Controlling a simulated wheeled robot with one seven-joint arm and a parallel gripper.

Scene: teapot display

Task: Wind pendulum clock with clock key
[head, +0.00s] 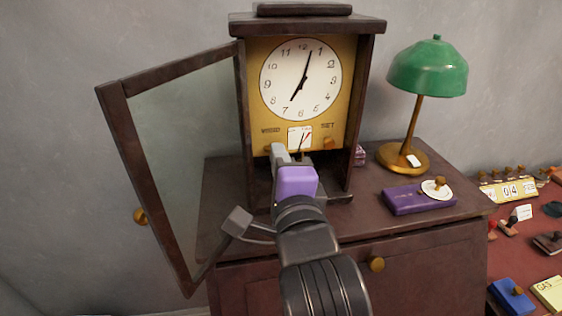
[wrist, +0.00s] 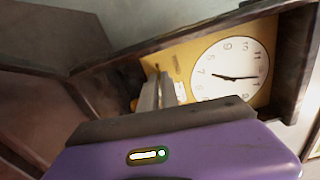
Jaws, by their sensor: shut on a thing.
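The pendulum clock (head: 302,80) stands on a dark cabinet with its glass door (head: 190,150) swung open to the left. Its white dial also shows in the wrist view (wrist: 232,68). Below the dial are a small white gauge and two labels, with an orange-brown knob (head: 329,143) under the right one. My gripper (head: 279,152) is at the lower left of the yellow face, below the left label. In the wrist view my gripper (wrist: 160,92) reaches toward the same panel. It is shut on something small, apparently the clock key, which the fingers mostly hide.
A green lamp (head: 428,68) and a purple case (head: 418,200) with a white disc and knob stand right of the clock. The open door is close to the left of my arm. A red table (head: 530,235) with stamps and a number display is at far right.

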